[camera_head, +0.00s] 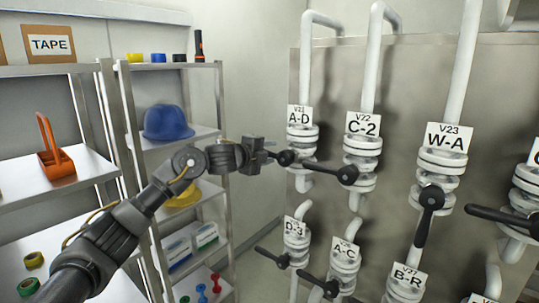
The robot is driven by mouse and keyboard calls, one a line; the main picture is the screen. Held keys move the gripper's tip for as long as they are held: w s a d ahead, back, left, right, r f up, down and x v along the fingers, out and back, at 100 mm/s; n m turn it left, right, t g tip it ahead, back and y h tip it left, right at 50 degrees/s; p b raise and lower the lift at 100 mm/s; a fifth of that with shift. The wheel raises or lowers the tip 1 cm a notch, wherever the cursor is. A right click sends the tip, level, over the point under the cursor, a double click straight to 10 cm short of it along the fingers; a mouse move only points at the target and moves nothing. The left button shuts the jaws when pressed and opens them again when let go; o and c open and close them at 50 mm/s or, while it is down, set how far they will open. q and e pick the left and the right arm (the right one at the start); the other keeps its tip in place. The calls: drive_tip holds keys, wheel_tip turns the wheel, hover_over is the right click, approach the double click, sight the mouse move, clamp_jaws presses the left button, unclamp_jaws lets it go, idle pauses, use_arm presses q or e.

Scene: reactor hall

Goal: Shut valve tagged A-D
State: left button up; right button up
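The valve tagged A-D (302,141), marked V21, is on a white pipe at the upper left of the valve panel. Its dark lever hub (285,158) faces me, and the lever points left. My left gripper (264,154) is at the lever's outer end and hides most of it. The fingers are small and dark here, so I cannot tell whether they are closed around the lever or only beside it. My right gripper is not in view.
Valve C-2 (362,150) is close on the right, its lever pointing left towards A-D. Valve W-A (442,165) has its lever down. D-3 (296,240) and A-C (344,262) sit below. Metal shelves (223,205) with a blue helmet (167,122) stand left.

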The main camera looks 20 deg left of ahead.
use_arm(q)
drive_tip(key=shift+f, duration=0.15)
drive_tip(key=shift+s, duration=0.1)
drive_tip(key=b+v, duration=0.3)
drive_tip(key=v, duration=0.7)
drive_tip(key=shift+s, duration=0.35)
drive_tip(key=shift+a, duration=0.15)
